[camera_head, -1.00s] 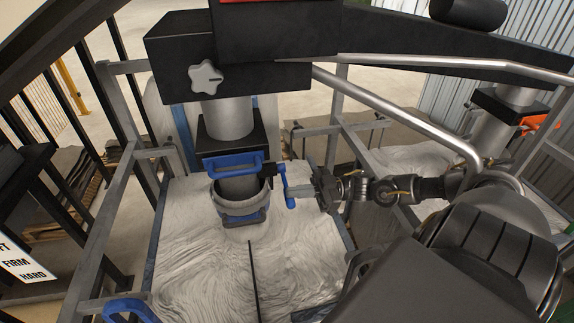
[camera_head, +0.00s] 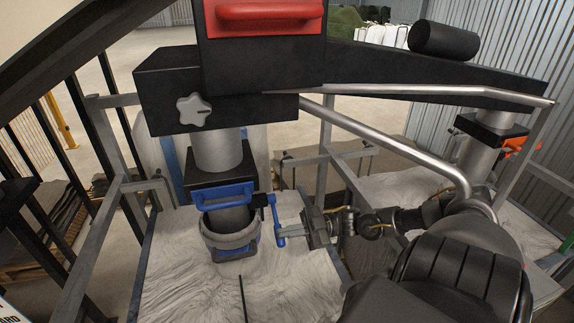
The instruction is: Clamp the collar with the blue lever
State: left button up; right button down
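The blue lever (camera_head: 276,221) hangs at the right side of the collar, below a small black bracket. The collar (camera_head: 222,196) shows as a blue band with a bar on the front of the spout (camera_head: 233,219), under a black block. A grey ring with blue parts (camera_head: 231,240) circles the spout's lower end. My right gripper (camera_head: 299,230) reaches in from the right, with its fingertips at the lower part of the lever. The fingers seem to be around or against the lever; whether they grip it is too small to tell. My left gripper is out of view.
A white bulk bag (camera_head: 180,275) spreads below the spout inside a grey metal frame (camera_head: 95,225). A black beam (camera_head: 430,66) and grey pipes cross above my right arm. A second spout (camera_head: 478,155) with an orange lever (camera_head: 524,146) stands at the right.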

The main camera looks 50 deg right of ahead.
dwell(0.3)
notch_tip(320, 180, up, 4)
jog(key=a+p, duration=0.2)
jog(key=p, duration=0.3)
jog(key=b+v, duration=0.2)
jog(key=v, duration=0.9)
jog(key=shift+s+a+f+b, duration=0.2)
jog(key=shift+s+a+b, duration=0.1)
jog(key=shift+s+b, duration=0.05)
